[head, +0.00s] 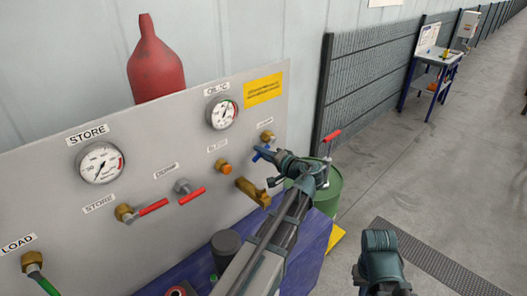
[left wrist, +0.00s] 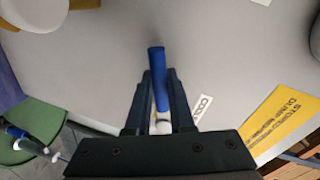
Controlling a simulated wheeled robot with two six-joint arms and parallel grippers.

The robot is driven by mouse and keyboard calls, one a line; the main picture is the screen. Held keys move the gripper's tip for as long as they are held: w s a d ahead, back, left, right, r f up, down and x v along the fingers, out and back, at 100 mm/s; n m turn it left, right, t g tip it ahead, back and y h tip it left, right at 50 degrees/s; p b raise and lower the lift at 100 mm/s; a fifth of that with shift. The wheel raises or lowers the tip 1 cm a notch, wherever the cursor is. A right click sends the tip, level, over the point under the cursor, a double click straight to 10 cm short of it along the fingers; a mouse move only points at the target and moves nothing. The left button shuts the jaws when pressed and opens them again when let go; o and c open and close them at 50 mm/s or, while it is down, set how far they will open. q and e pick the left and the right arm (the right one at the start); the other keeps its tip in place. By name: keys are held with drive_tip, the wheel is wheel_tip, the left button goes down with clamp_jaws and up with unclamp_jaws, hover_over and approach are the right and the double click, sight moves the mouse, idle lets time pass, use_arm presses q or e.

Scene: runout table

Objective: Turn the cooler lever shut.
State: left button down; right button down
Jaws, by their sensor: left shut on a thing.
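The cooler lever has a blue handle (head: 262,151) and sits at the right end of the grey panel (head: 150,135), below a small label and a brass fitting (head: 267,136). My left gripper (head: 274,158) is at the lever. In the left wrist view the blue handle (left wrist: 157,75) lies between the two dark fingers (left wrist: 160,105), which are shut on it; its tip sticks out beyond them. A pale pivot part shows lower between the fingers. My right arm's end (head: 380,262) shows at the bottom right, clear of the panel; its fingers cannot be made out.
Gauges (head: 100,162) (head: 222,113), red-handled valves (head: 150,207) and a brass valve (head: 252,191) are on the panel, left of the lever. A green drum (head: 327,190) stands right of it. The floor (head: 440,190) further right is mostly free.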

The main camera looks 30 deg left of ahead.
use_arm(q)
drive_tip(key=shift+s+r+m+g+p, duration=0.1)
drive_tip(key=shift+r+m+g+p, duration=0.15)
drive_tip(key=shift+r+m+p, duration=0.45)
drive_tip(key=shift+r+m+g+p, duration=0.25)
drive_tip(key=shift+r+m, duration=0.1)
drive_tip(key=shift+m, duration=0.55)
drive_tip(key=c, duration=0.8)
unclamp_jaws()
drive_tip(key=p+v, duration=0.2)
drive_tip(key=v, duration=1.2)
drive_tip(key=shift+f+p, duration=0.1)
drive_tip(key=shift+p, duration=0.25)
drive_tip(key=shift+a+f, duration=0.1)
